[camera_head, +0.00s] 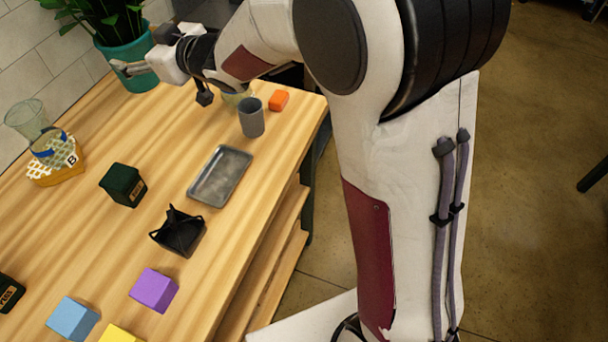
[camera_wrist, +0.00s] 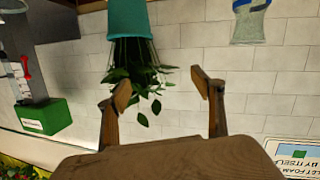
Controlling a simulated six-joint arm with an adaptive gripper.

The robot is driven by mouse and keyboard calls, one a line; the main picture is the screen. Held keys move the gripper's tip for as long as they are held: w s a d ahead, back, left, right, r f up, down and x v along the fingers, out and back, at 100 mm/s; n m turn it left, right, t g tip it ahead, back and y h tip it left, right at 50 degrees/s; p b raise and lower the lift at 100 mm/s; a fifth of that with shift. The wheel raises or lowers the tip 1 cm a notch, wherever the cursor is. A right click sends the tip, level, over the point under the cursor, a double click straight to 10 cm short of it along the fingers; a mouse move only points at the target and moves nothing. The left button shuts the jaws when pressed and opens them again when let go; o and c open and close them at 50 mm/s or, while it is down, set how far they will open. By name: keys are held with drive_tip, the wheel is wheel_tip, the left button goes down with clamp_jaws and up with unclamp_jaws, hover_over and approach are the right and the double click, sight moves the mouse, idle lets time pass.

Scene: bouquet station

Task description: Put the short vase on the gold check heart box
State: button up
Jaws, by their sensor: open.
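A clear, greenish glass vase (camera_head: 30,121) with a flared rim and a blue band low down stands on the gold check heart box (camera_head: 42,180) at the left of the table. It looks upright. The box bears a "B" label. A glass vase with a blue band also shows at the top of the wrist view (camera_wrist: 249,24); its base is cut off. My gripper (camera_head: 127,70) is at the far end of the table, in front of the teal plant pot and apart from the vase. In the wrist view its fingers (camera_wrist: 163,90) are apart with nothing between them.
A teal pot (camera_head: 125,62) with a leafy plant stands near my gripper. A grey cup (camera_head: 252,120), orange block (camera_head: 279,100), metal tray (camera_head: 207,187), dark green box (camera_head: 122,185), black holder (camera_head: 180,238), and purple (camera_head: 154,290) and blue (camera_head: 73,319) blocks are spread about. Bare wood lies between.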

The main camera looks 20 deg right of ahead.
drive_tip(key=s+d+r+m+g+h, duration=0.2)
drive_tip(key=s+d+m+h, duration=0.5)
drive_tip(key=s+d, duration=1)
drive_tip(key=s+d+f+g, duration=0.1)
drive_tip(key=s+f, duration=0.1)
drive_tip(key=s, duration=0.5)
drive_tip(key=s+d+f+m+g, duration=0.1)
drive_tip(key=s+d+f+g, duration=0.1)
drive_tip(key=s, duration=0.6)
drive_tip(key=s+d+f+g+h, duration=0.1)
drive_tip(key=s+f+g, duration=0.1)
drive_tip(key=s, duration=0.6)
drive_tip(key=shift+d+f, duration=0.2)
drive_tip(key=shift+f, duration=0.6)
